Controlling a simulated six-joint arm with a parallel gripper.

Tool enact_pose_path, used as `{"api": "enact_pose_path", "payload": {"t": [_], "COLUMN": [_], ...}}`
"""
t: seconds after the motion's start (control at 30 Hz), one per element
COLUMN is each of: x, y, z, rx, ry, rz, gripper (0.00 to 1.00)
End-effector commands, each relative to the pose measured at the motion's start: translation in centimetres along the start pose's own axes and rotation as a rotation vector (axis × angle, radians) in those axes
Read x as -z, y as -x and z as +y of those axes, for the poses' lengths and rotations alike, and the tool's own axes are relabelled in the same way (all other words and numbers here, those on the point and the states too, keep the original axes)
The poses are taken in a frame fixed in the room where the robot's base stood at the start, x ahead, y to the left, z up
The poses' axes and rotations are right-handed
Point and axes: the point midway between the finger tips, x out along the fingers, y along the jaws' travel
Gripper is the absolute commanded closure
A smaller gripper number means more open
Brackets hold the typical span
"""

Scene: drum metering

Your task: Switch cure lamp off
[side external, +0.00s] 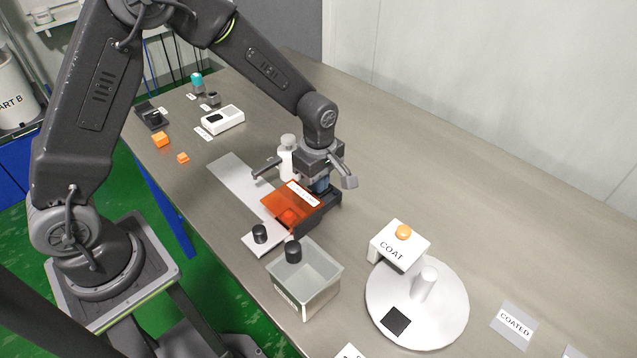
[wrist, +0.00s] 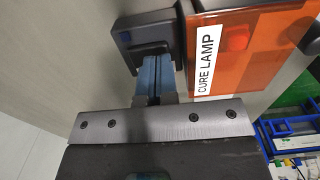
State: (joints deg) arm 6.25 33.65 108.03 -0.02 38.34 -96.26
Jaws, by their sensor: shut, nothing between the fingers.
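The cure lamp (side external: 280,201) has a translucent orange cover with a white label and a dark housing (side external: 312,216) at its right end. In the wrist view, the orange cover (wrist: 262,70) carries the "CURE LAMP" label, with a reddish patch under it. A dark block with a switch-like part (wrist: 145,30) is beside the label. My gripper (side external: 322,187) is over the housing end of the lamp. Its blue fingers (wrist: 152,72) are together and empty, tips close to the dark block. Whether they touch it is unclear, and the switch position is partly hidden.
A white bottle (side external: 287,160) stands just behind the lamp. A grey bin (side external: 315,285) and black-capped pieces (side external: 260,233) are in front. A white turntable (side external: 445,310) with a COAT stand (side external: 400,243) is at right. The table's back right is clear.

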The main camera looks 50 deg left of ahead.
Motion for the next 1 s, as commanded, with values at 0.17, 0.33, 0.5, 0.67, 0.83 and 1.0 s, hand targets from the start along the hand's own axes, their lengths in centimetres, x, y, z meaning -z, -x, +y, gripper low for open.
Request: {"api": "enact_pose_path", "payload": {"t": [0.17, 0.33, 0.5, 0.67, 0.83, 1.0], "x": [0.0, 0.0, 0.0, 0.0, 0.0, 0.0], "y": [-0.9, -1.0, -1.1, -1.5, -1.6, -1.5], "z": [0.0, 0.0, -0.1, -0.2, -0.2, 0.3], "rx": [0.0, 0.0, 0.001, 0.001, 0.003, 0.003], "ry": [0.0, 0.0, 0.0, 0.0, -0.001, -0.001], "rz": [0.0, 0.0, 0.0, 0.0, 0.001, 0.001], "gripper": [1.0, 1.0, 1.0, 1.0, 1.0, 1.0]}}
